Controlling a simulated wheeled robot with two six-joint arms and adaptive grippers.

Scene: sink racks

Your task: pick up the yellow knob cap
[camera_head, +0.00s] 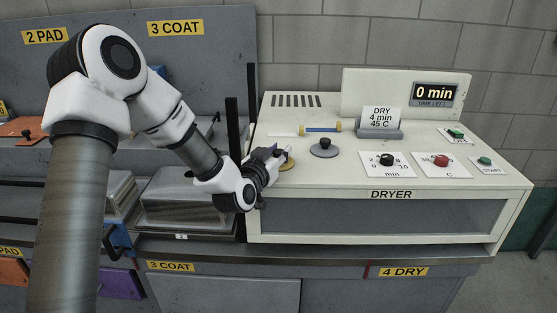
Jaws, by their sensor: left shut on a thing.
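The yellow knob cap (288,164) is a flat yellow disc on the cream top of the dryer (350,185), near its left front edge. My left gripper (279,154) reaches in from the left and is shut at the cap. The fingers hide the cap's middle and most of its left side. From this view I cannot tell whether the cap touches the dryer top or is a little above it. My right gripper is not in view.
A grey disc with a black knob (324,148) stands just right of the cap. Dials and buttons fill the right side. A dark upright post (232,125) stands left.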

